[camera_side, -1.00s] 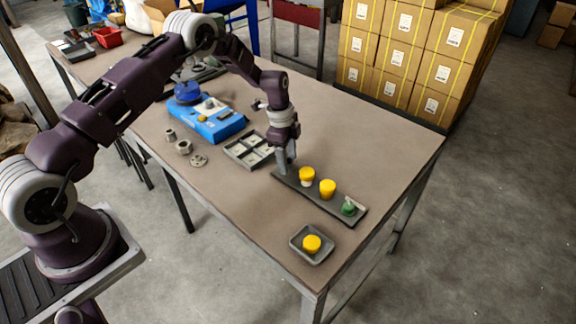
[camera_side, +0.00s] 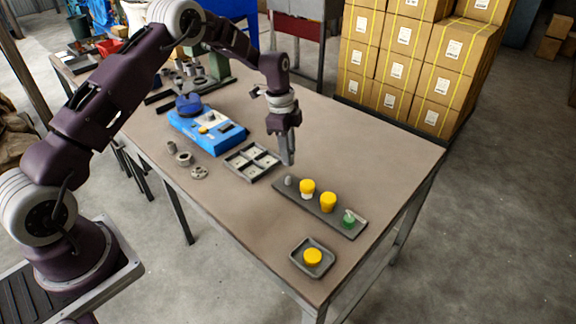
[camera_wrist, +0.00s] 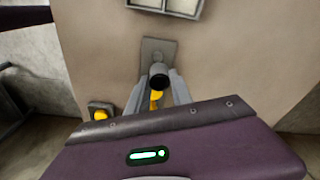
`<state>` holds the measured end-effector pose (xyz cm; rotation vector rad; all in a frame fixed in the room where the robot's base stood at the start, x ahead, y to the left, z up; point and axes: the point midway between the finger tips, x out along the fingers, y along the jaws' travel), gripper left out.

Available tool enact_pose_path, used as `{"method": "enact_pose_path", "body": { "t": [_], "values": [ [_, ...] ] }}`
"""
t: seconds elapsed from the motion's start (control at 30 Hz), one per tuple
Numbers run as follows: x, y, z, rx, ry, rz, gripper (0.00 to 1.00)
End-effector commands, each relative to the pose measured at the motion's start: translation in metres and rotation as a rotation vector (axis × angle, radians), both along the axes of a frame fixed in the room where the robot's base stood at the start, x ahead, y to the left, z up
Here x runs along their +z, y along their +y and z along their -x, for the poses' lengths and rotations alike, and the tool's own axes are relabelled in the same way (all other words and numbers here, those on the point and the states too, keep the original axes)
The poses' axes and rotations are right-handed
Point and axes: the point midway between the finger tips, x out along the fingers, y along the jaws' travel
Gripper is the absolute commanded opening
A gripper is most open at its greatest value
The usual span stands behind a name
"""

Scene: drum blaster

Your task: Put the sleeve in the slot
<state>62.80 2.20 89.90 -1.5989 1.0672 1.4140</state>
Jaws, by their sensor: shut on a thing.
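My gripper (camera_side: 288,161) hangs above the table, above the far left end of the dark rack (camera_side: 335,219). In the wrist view its two fingers (camera_wrist: 158,88) are shut on a short dark cylinder (camera_wrist: 158,71), apparently the sleeve. The held cylinder is hard to make out in the side view. A grey tray with several square compartments (camera_side: 263,171) lies just left of the rack. I cannot tell which opening is the slot.
A blue box (camera_side: 221,141) and loose grey parts (camera_side: 184,159) lie to the left. The table's right side is clear. Cartons (camera_side: 400,68) stand beyond it.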

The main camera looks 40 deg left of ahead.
Motion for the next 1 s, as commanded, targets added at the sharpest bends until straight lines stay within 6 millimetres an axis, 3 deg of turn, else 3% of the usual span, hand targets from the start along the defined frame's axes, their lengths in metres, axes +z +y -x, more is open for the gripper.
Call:
{"method": "enact_pose_path", "body": {
  "t": [0.1,0.23,0.5,0.63,0.77,1.0],
  "values": [
    [0.017,0.002,0.0,0.026,0.001,-0.001,0.0],
    [0.017,0.017,0.0,0.237,0.003,-0.003,0.0],
    [0.009,0.081,-0.015,1.094,-0.004,-0.004,0.0],
    [0.013,0.104,-0.023,1.405,-0.004,-0.002,0.0],
    [0.013,0.114,-0.027,1.551,-0.002,-0.001,0.0],
    [-0.038,0.115,-0.027,1.574,0.001,0.0,0.0]
  ]
}}
